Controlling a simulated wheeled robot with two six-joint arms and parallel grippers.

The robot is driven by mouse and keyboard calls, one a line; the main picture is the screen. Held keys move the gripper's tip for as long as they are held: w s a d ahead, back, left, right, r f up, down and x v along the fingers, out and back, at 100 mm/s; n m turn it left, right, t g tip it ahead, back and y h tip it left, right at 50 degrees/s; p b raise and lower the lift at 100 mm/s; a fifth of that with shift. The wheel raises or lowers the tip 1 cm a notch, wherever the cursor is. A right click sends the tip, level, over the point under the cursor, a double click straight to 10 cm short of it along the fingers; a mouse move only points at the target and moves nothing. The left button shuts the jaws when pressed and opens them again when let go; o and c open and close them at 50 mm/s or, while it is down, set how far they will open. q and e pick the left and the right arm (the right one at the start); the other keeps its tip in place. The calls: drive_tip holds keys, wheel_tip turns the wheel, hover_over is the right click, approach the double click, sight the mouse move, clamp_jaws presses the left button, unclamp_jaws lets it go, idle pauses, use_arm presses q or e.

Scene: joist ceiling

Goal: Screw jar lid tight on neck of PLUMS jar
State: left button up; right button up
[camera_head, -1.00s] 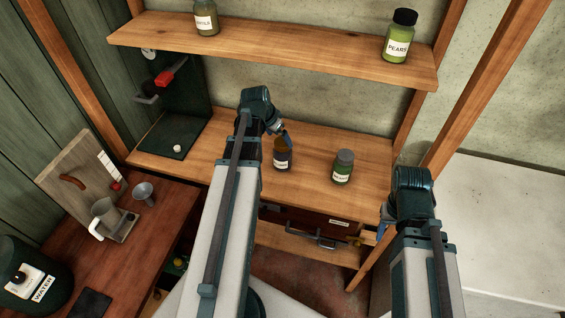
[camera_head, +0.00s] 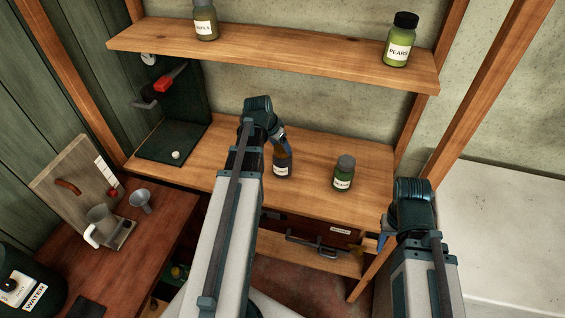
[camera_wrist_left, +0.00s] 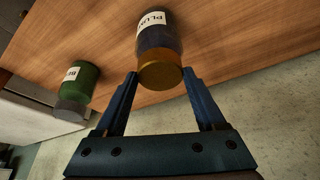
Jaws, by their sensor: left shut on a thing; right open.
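The PLUMS jar (camera_head: 283,169) stands upright on the wooden worktop in the head view, dark with a white label. In the left wrist view the jar (camera_wrist_left: 157,38) shows its PLUMS label partly cut off. Its golden-brown lid (camera_wrist_left: 160,76) sits at the jar's top, and I see no gap below it; whether it is tight I cannot tell. My left gripper (camera_wrist_left: 161,76) is shut on the lid, one finger on each side. In the head view the left gripper (camera_head: 281,142) partly hides the lid. My right gripper (camera_head: 384,241) is open near the worktop's front right, apart from the jars.
A green jar with a grey lid (camera_head: 344,174) stands right of the PLUMS jar; it also shows in the wrist view (camera_wrist_left: 80,85). A shelf (camera_head: 280,56) above holds a PEARS jar (camera_head: 399,43) and another jar (camera_head: 205,20).

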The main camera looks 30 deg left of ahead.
use_arm(q)
drive_tip(key=shift+w+a+m+h, duration=0.2)
drive_tip(key=shift+m+h, duration=0.1)
drive_tip(key=shift+m, duration=0.6)
drive_tip(key=shift+s+m+h, duration=0.15)
drive_tip(key=shift+m+h, duration=0.15)
drive_tip(key=shift+m, duration=0.4)
drive_tip(key=shift+g, duration=0.3)
drive_tip(key=shift+m, duration=0.5)
drive_tip(key=o, duration=1.4)
drive_tip(key=shift+r, duration=0.1)
